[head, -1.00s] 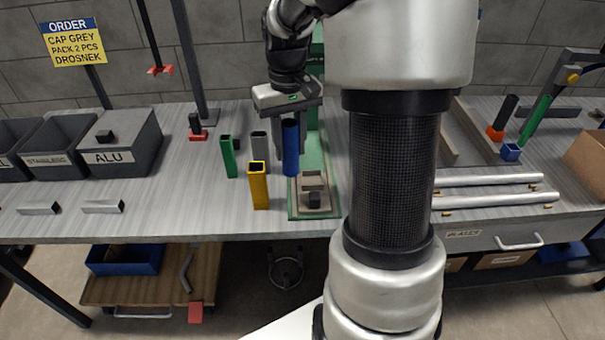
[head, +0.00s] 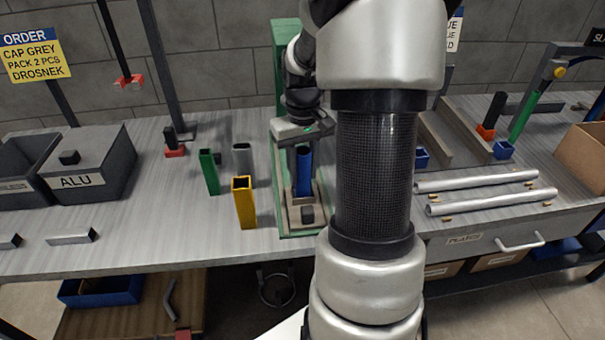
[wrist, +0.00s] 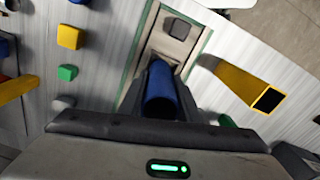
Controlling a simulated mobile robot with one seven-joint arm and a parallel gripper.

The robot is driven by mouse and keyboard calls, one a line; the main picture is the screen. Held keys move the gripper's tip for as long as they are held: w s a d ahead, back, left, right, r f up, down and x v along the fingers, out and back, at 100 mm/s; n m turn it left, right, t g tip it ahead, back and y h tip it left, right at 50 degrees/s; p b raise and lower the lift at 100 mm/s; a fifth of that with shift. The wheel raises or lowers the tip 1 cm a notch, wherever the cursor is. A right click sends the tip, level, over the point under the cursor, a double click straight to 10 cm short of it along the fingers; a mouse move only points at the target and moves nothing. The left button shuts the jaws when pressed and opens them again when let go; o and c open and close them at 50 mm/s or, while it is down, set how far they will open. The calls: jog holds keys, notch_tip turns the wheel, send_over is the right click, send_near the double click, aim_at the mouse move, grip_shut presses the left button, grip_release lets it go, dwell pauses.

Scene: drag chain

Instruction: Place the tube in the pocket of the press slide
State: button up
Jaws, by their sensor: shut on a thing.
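A blue tube (head: 304,174) stands upright in my gripper (head: 303,166), which is shut on it. In the wrist view the blue tube (wrist: 160,88) sits between the fingers of my gripper (wrist: 160,108). The grey-beige press slide (head: 293,215) lies on the green press base (head: 287,233), with a dark block (head: 307,214) near its front end. The slide also shows in the wrist view (wrist: 168,46). The tube's lower end is at the slide, behind the dark block. The pocket is mostly hidden, and I cannot tell whether the tube is inside it or just above.
A yellow tube (head: 244,204), a green tube (head: 209,173) and a grey tube (head: 242,158) stand just left of the press. Grey bins (head: 85,170) are at the far left. Silver rods (head: 480,180) lie on the right. The table front left of the press is mostly clear.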

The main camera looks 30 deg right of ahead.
jog(key=shift+f, duration=0.3)
jog(key=shift+f, duration=0.15)
jog(key=o, duration=1.2)
jog(key=shift+o, duration=0.2)
notch_tip(320, 180, up, 12)
jog(key=p, duration=0.2)
jog(key=shift+r+p, duration=0.25)
jog(key=shift+p, duration=0.1)
